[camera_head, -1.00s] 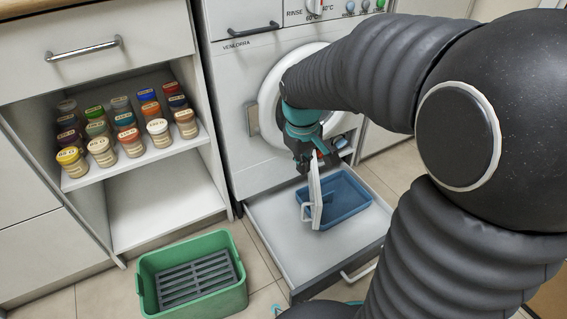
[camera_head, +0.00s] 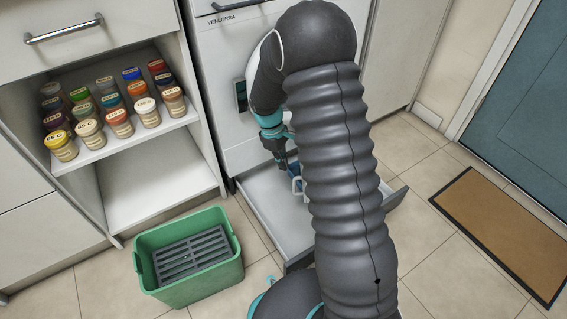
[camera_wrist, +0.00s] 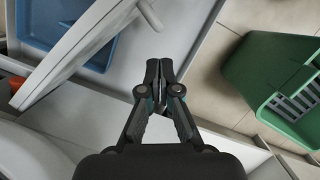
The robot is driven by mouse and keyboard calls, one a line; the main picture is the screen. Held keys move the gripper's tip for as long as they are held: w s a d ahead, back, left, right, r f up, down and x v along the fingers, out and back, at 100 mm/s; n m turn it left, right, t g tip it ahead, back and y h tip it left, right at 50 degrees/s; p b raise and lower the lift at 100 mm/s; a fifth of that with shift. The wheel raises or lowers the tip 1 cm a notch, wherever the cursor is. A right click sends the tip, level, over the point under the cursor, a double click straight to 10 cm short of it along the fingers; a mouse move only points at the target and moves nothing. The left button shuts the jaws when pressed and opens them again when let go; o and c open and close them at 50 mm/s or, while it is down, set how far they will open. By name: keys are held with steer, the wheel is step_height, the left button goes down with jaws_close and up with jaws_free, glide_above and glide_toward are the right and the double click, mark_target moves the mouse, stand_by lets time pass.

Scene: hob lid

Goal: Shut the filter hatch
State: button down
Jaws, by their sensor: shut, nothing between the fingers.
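The filter hatch (camera_wrist: 85,55) is a white panel standing open, seen nearly edge-on in the wrist view, with a bar handle (camera_wrist: 149,14) on its near face. In the head view only a bit of the hatch and its white handle (camera_head: 298,187) shows left of my arm; the rest is hidden. My gripper (camera_head: 282,163) is low in front of the white washing machine (camera_head: 222,75). In the wrist view my gripper (camera_wrist: 158,66) is shut and empty, to the right of the hatch on its handle side, apart from it.
A pulled-out drawer (camera_head: 265,205) lies below, with a blue tray (camera_wrist: 98,57) in it. A green crate (camera_head: 150,275) with a grey rack stands on the floor at left. An open shelf (camera_head: 150,195) holds several jars. Floor at right is clear up to a brown mat (camera_head: 500,230).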

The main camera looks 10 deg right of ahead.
steer(key=b+x, duration=0.1)
steer(key=x, duration=0.6)
steer(key=shift+f, duration=0.25)
steer(key=shift+s+d, duration=0.15)
